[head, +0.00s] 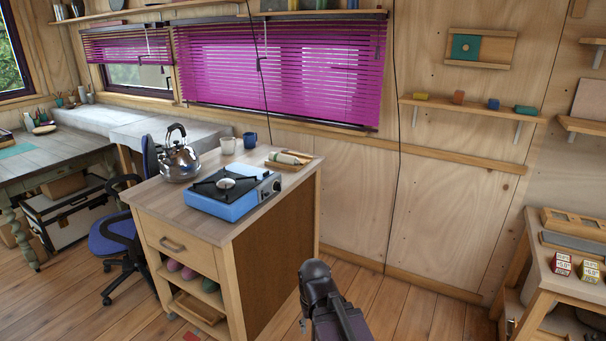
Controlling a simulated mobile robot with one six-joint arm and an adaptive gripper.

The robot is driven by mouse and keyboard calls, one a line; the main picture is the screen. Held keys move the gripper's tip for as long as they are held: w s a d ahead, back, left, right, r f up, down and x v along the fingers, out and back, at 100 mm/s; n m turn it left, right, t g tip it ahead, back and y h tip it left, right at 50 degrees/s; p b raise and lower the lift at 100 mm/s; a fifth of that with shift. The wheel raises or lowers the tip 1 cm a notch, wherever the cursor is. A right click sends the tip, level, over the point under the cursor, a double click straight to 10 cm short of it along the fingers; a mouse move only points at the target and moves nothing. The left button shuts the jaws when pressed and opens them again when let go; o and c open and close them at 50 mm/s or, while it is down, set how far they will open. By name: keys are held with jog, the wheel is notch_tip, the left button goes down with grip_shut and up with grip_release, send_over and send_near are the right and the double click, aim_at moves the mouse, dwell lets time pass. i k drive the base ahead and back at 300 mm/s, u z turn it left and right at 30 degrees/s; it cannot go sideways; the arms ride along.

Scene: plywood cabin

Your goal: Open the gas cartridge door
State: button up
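A blue portable gas stove (232,190) with a black pan support and a round burner sits on the wooden cabinet top (165,204). A silver front panel with a dark knob (276,186) faces right. I cannot make out the edges of the gas cartridge door or whether it is open. My dark arm shows at the bottom centre, in front of the cabinet's right side and well apart from the stove. The fingers of my gripper cannot be made out there.
A shiny kettle (179,160) stands behind the stove, with a white mug (228,145), a blue mug (250,140) and a small wooden tray (289,165). A blue chair (115,236) is left of the cabinet. A workbench (566,265) stands right. Floor between is clear.

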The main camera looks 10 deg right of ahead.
aim_at(237, 168)
jog(key=z, duration=0.5)
jog(key=k, duration=0.95)
jog(key=z, duration=0.55)
jog(key=i, duration=1.6)
jog(key=u, duration=0.9)
jog(key=i, duration=0.55)
jog(key=u, duration=0.8)
jog(key=i, duration=0.55)
jog(key=u, duration=0.25)
